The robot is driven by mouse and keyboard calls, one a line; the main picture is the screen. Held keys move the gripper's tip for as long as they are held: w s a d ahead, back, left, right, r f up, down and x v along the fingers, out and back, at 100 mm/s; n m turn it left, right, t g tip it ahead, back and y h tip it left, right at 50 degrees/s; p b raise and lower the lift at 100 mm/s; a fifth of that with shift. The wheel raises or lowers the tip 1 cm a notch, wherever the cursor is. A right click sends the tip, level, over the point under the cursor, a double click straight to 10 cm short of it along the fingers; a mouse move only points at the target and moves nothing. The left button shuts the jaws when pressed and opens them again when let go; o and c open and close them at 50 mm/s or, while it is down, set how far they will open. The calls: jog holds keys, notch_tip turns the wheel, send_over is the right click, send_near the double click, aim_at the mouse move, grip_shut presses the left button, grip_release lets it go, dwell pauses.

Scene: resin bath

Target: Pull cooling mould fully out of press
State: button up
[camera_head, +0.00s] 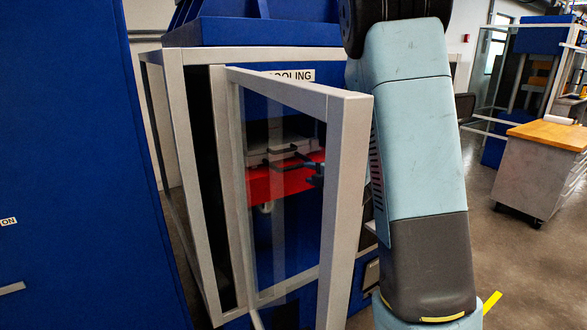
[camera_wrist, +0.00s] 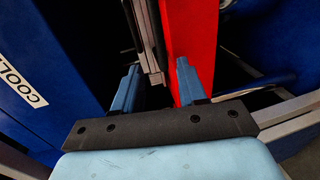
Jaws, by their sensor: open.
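The cooling press (camera_head: 290,76) is blue, with a partly hidden COOLING label; the label also shows sideways at the left of the wrist view (camera_wrist: 22,75). Inside, seen through the door glass, a grey mould (camera_head: 262,158) sits above a red platform (camera_head: 272,184). In the wrist view the red platform (camera_wrist: 190,22) is a broad band, with narrow grey and dark bars, likely the mould's edge or handle, beside it. My gripper (camera_wrist: 158,66) is open, with its two blue fingers apart at either side of these bars. Contact cannot be told. My gripper also shows dimly behind the glass.
A grey-framed glass door (camera_head: 345,200) stands swung open in front of the press, close to my arm. A tall blue cabinet (camera_head: 75,150) fills the left. A wood-topped trolley (camera_head: 545,165) stands at the right, with open floor before it.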

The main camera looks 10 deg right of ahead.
jog(key=x, duration=1.2)
jog(key=shift+d, duration=0.25)
jog(key=shift+c, duration=0.2)
grip_shut()
